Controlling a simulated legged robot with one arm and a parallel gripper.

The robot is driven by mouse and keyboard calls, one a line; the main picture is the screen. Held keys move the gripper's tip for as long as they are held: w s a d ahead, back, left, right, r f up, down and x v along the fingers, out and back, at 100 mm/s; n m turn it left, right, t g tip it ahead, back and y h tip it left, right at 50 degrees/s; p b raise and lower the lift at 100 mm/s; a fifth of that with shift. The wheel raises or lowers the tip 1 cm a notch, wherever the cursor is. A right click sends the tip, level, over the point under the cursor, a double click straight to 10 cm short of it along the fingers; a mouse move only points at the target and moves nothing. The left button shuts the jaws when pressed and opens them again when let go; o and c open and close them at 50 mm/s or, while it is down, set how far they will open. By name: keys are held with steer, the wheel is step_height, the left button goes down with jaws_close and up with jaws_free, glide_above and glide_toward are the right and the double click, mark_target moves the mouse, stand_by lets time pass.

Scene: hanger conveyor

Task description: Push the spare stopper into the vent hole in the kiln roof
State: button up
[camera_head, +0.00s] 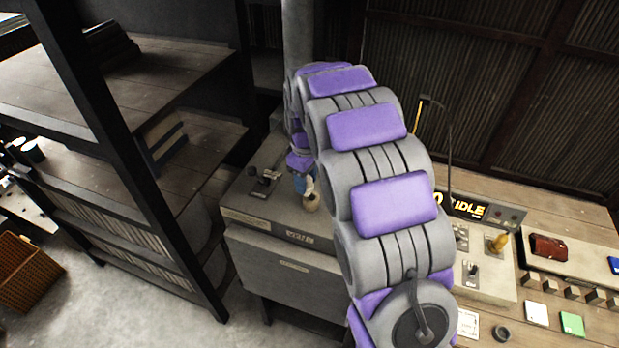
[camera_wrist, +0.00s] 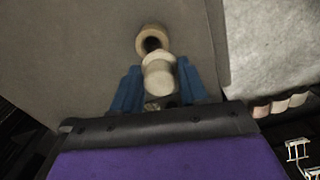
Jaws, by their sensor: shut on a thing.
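My gripper (camera_wrist: 158,72) has blue fingers and is shut on a cream stopper (camera_wrist: 158,76) in the wrist view. Just beyond the stopper is a cream ring (camera_wrist: 151,29) with a dark opening, on the flat grey kiln roof (camera_wrist: 75,60). The stopper overlaps the ring's near edge in this view; I cannot tell whether they touch. In the head view my gripper (camera_head: 304,184) is low over the grey kiln (camera_head: 285,270), beside the cream ring (camera_head: 312,204). There the held stopper is hard to make out behind the blue fingers.
A dark fitting (camera_head: 265,182) sits on the kiln roof, left of my gripper. A dark-framed shelf (camera_head: 150,170) stands at left, near a wicker basket (camera_head: 28,270). At right, a wooden bench (camera_head: 602,322) bears a lit IDLE sign (camera_head: 468,208), a red pouch (camera_head: 549,248) and coloured tiles.

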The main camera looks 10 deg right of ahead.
steer(key=shift+d+f, duration=0.1)
steer(key=shift+d, duration=0.95)
steer(key=shift+d+f, duration=0.15)
steer(key=shift+d, duration=0.25)
steer(key=shift+a+f, duration=0.2)
steer(key=shift+a, duration=1.2)
steer(key=shift+d, duration=1.4)
steer(key=shift+a, duration=0.8)
steer(key=shift+a+b, duration=0.3)
steer(key=shift+d+f, duration=0.2)
steer(key=shift+f, duration=0.55)
